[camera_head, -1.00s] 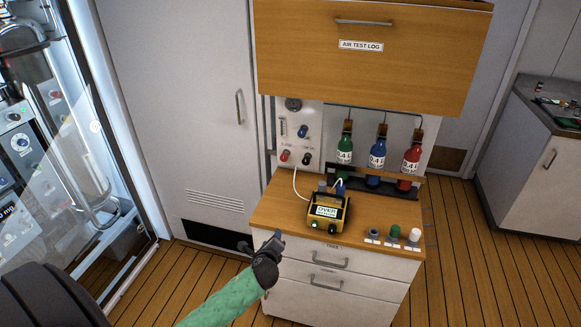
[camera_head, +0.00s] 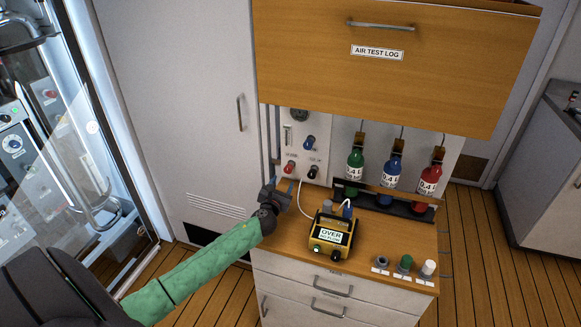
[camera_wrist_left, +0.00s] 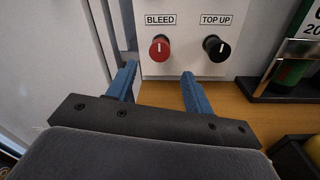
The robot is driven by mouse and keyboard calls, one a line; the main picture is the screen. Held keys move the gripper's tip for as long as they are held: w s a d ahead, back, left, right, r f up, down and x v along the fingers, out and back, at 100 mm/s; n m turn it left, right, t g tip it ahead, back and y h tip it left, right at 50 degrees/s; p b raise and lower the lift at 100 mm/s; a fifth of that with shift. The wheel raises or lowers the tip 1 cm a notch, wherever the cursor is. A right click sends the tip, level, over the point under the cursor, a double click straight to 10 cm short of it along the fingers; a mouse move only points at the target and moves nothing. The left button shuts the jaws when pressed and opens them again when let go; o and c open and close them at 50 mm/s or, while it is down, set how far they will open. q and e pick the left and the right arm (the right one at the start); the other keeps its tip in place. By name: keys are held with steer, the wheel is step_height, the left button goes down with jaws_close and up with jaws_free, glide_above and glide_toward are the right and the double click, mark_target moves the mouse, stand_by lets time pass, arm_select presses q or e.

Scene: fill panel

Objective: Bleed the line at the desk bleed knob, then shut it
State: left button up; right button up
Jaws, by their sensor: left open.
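The red bleed knob (camera_wrist_left: 160,49) sits on the pale panel under a BLEED label, its white mark upright. In the head view the red knob (camera_head: 290,167) is at the panel's lower left. My left gripper (camera_wrist_left: 155,80) is open and empty, its blue fingers pointing at the panel below and to either side of the red knob, apart from it. In the head view the left gripper (camera_head: 284,190) is over the desk's left edge. The black TOP UP knob (camera_wrist_left: 216,48) is right of the red one. My right gripper is not in view.
A yellow analyser (camera_head: 330,238) reading OVER stands on the wooden desk (camera_head: 285,243), with a white tube beside it. Green, blue (camera_head: 390,172) and red bottles hang at the right. A wooden cabinet (camera_head: 395,65) overhangs the panel. Small caps sit at the desk's front right.

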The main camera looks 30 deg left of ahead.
mark_target(288, 170)
arm_select(q)
steer(key=shift+w+a+r, duration=0.1)
steer(key=shift+w+r, duration=0.05)
steer(key=shift+w, duration=0.15)
steer(key=p+x, duration=0.1)
steer(key=x, duration=0.4)
steer(key=shift+r+p, duration=0.15)
steer(key=shift+p, duration=0.2)
steer(key=shift+x, duration=0.85)
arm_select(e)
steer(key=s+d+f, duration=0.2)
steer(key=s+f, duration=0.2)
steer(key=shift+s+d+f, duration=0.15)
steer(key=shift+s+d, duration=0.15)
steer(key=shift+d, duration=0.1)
arm_select(q)
steer(key=shift+w, duration=0.1)
steer(key=shift+c, duration=0.4)
steer(key=c, duration=0.9)
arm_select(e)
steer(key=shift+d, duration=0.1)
